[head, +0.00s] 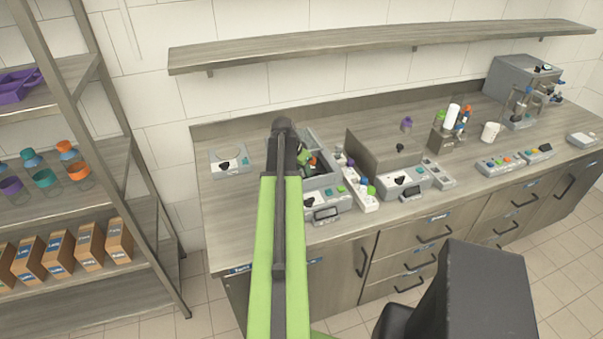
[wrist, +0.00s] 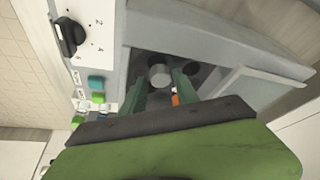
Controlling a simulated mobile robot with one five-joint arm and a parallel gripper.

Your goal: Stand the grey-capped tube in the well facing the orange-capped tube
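In the wrist view a round grey cap (wrist: 159,75) shows between the fingertips of my gripper (wrist: 161,80). The green fingers stand close on both sides of it; I cannot tell whether they press on it. The cap is over or in the dark chamber of an open machine (wrist: 110,49); its tube below is hidden. A bit of orange (wrist: 175,99), likely the orange cap, shows beside the right finger. It also shows in the head view (head: 313,161), inside the machine. A dark round well (wrist: 193,71) shows right of the grey cap.
The machine has a dial (wrist: 69,37) and coloured buttons on its front. A rack (head: 361,190) with coloured caps stands to its right, beside a second machine (head: 402,180). A shelf (head: 380,45) runs above the bench. A small scale-like device (head: 230,163) sits at the left.

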